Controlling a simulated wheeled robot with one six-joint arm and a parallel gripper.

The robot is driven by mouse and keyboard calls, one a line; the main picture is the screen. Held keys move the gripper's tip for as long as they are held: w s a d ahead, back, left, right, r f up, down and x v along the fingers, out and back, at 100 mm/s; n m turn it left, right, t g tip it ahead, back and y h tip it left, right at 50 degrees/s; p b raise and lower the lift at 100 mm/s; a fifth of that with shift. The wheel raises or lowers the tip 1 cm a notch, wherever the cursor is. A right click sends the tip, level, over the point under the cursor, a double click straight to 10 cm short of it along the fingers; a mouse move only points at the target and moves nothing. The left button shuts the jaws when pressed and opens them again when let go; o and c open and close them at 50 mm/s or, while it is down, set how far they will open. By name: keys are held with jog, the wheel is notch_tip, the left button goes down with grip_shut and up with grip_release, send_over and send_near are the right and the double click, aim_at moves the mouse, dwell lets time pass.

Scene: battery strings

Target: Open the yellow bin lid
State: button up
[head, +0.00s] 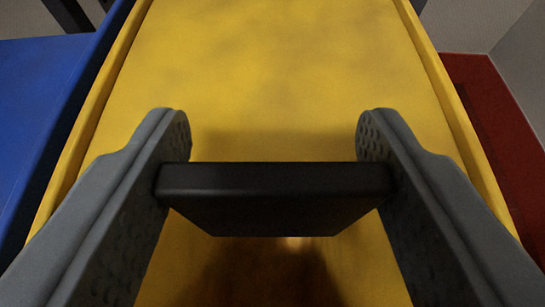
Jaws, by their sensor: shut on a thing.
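The yellow bin lid (275,75) fills the middle of the head view, with raised rims along its left and right sides. A black bar-shaped handle (275,195) lies crosswise in front of it at the lower middle. My gripper (275,135) has one grey finger at each end of the handle, and both fingers press on its ends. The gripper is shut on the handle. The fingers hide parts of the lid's lower left and lower right. How the handle joins the lid is not visible.
A blue surface (45,110) lies close along the left side of the yellow lid. A red surface (490,120) lies to the right. A grey wall (525,60) shows at the upper right. Dark posts (68,14) show at the upper left.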

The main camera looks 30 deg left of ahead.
jog(key=shift+w+a, duration=0.5)
jog(key=shift+w, duration=0.3)
jog(key=shift+f, duration=0.1)
jog(key=o, duration=1.4)
jog(key=shift+s+d, duration=0.1)
jog(key=shift+s, duration=0.05)
jog(key=v, duration=1.7)
jog(key=shift+d, duration=0.1)
